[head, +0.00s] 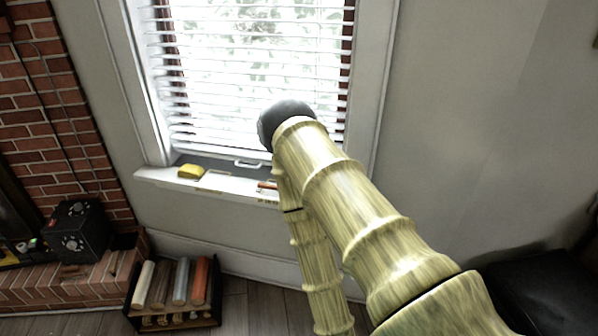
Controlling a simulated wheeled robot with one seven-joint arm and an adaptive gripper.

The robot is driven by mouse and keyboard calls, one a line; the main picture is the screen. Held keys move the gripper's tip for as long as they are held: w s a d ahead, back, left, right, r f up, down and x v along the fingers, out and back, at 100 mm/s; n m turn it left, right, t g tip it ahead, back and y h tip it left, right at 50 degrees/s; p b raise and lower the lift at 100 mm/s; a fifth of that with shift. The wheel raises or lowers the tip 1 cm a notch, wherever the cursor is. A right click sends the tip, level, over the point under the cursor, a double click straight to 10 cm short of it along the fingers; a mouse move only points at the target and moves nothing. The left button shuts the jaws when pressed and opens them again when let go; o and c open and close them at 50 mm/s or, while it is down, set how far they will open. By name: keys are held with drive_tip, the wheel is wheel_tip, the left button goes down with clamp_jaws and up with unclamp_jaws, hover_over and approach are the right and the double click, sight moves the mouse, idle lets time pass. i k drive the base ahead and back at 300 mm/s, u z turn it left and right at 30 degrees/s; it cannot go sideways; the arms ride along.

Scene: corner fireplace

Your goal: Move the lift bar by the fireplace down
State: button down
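A window with white slatted blinds (240,70) stands in the wall to the right of the brick fireplace. A small white bar-shaped handle (249,164) shows low on the window, just above the sill; it looks like the lift bar. The blinds hang over most of the glass, and my arm hides their lower right part. My arm rises from the lower right to an elbow in front of the window, then bends down towards the bottom edge. My gripper is not in view, so its distance from the bar cannot be told.
The white sill (225,184) carries a yellow object (190,171) and small items partly behind my arm. Below left stand a crate of rolls (140,318), a black box (77,231) and the brick fireplace (45,110). A dark seat (545,290) is at lower right.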

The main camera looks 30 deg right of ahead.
sight(214, 155)
drive_tip(key=z, duration=0.25)
drive_tip(key=k, duration=0.65)
drive_tip(key=z, duration=0.55)
drive_tip(key=i, duration=1.05)
drive_tip(key=u, duration=0.35)
